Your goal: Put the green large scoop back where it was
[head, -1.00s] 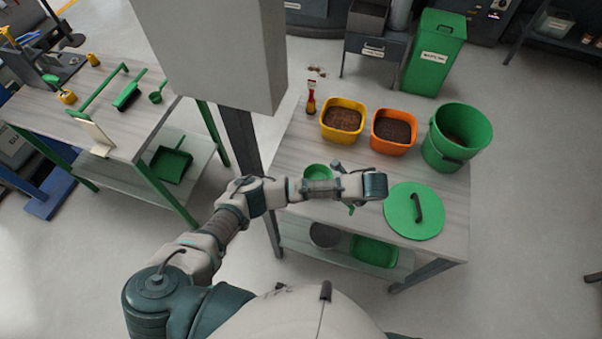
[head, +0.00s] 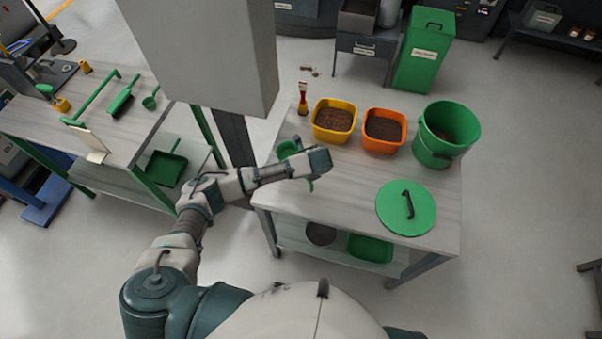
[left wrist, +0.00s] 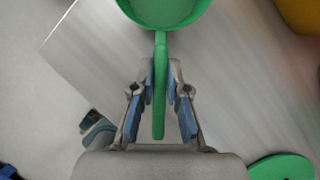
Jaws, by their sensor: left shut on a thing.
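The green large scoop (left wrist: 160,10) shows in the left wrist view with its bowl at the top edge and its straight handle running down between the fingers. My left gripper (left wrist: 160,70) is shut on that handle. In the head view the scoop (head: 287,149) shows partly behind my left wrist, over the left part of the right-hand table (head: 335,195). My left gripper is mostly hidden by the wrist there. How high the scoop is above the tabletop is hard to tell. My right gripper is in neither view.
On this table stand a yellow tub (head: 334,122), an orange tub (head: 384,131), a green bucket (head: 445,135), a round green lid (head: 406,208) and a small bottle (head: 303,100). A grey column (head: 235,140) rises at its left. The left table (head: 115,145) holds a brush (head: 122,102) and a smaller green scoop (head: 151,101).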

